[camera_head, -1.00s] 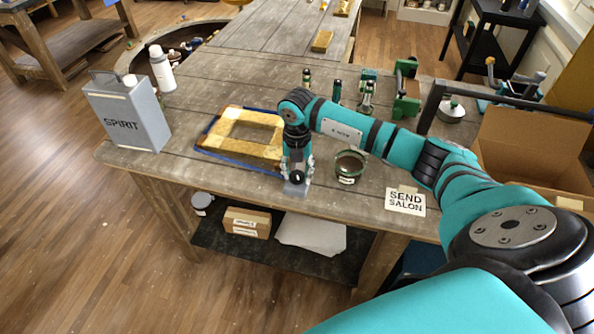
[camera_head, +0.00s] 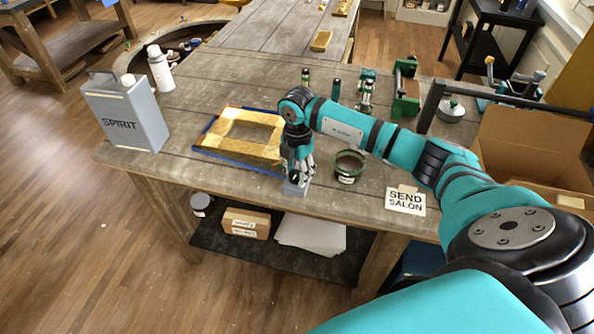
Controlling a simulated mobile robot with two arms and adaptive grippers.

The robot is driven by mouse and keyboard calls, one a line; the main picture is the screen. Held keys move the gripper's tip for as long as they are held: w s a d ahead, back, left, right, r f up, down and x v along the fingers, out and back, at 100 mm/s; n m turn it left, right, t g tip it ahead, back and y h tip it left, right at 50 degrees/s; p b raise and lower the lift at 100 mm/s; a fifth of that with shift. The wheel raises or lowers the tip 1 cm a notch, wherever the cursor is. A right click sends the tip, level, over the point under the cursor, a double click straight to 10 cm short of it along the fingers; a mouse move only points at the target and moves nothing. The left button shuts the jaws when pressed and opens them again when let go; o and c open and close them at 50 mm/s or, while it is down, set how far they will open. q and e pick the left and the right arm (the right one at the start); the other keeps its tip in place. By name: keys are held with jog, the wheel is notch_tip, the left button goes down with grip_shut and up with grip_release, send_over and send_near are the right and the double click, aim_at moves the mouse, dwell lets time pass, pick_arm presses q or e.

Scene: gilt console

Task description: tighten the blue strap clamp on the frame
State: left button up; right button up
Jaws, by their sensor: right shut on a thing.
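A gilt rectangular frame (camera_head: 229,149) lies flat on the wooden bench. The blue strap (camera_head: 208,152) of the clamp runs around its outer edge and shows along the left and front sides. My right gripper (camera_head: 298,176) points down at the frame's front right corner. It is shut on a small dark part just above a grey block (camera_head: 293,189), which looks like the strap clamp's body at the bench edge. The fingers and wrist hide most of the part and the frame's right corner. My left gripper is out of view.
A grey SPIRIT can (camera_head: 124,117) and a white bottle (camera_head: 161,69) stand at the left. A tin (camera_head: 350,166) and a SEND SALON card (camera_head: 405,200) are right of my gripper. Green tools (camera_head: 405,90) and a cardboard box (camera_head: 533,142) lie farther right.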

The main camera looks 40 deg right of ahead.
aim_at(297, 173)
jog(key=shift+r+m, duration=0.1)
jog(key=shift+m, duration=0.4)
jog(key=o, duration=1.1)
jog(key=shift+o, duration=0.2)
notch_tip(297, 173, up, 12)
